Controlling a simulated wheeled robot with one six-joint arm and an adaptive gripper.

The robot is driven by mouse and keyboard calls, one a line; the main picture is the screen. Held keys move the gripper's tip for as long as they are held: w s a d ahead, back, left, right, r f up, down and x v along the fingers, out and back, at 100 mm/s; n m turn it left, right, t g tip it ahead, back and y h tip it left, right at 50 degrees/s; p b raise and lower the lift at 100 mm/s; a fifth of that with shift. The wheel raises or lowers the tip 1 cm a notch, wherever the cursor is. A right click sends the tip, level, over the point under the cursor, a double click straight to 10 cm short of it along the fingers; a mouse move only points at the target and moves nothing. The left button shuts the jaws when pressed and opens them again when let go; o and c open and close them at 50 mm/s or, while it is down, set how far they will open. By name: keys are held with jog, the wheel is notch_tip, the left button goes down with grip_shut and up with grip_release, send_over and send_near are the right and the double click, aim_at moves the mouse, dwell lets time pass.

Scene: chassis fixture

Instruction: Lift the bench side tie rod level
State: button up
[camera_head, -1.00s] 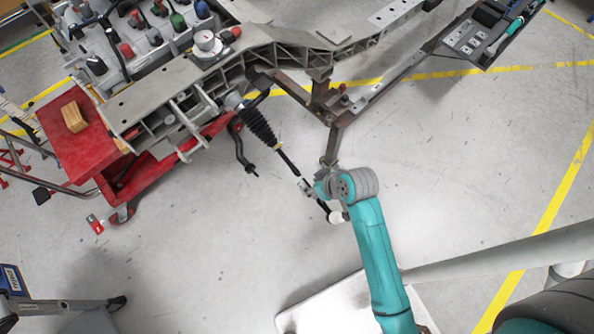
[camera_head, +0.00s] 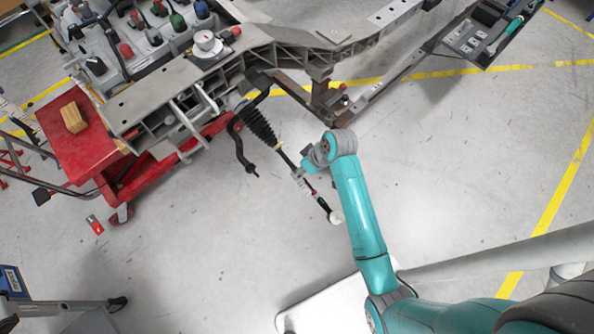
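The tie rod (camera_head: 288,159) is a thin dark rod running from a black ribbed bellows (camera_head: 260,126) under the frame's edge. It slants down and right to a pale round end (camera_head: 336,217). My gripper (camera_head: 301,177) is at the rod's middle, below the bellows. Its fingers are small and partly hidden by my wrist, so whether they are closed around the rod cannot be told. A dark and red stretch of the rod shows between my gripper and the pale end. The rod looks slanted in this view; its true level cannot be judged.
The grey chassis frame (camera_head: 160,87) lies above and left. A bent black bar (camera_head: 238,150) hangs left of the bellows. A brown stand post (camera_head: 325,98) is above my wrist. A red cart (camera_head: 78,140) stands left. The floor below the rod is clear.

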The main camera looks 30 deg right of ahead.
jog(key=shift+x, duration=1.8)
grip_shut()
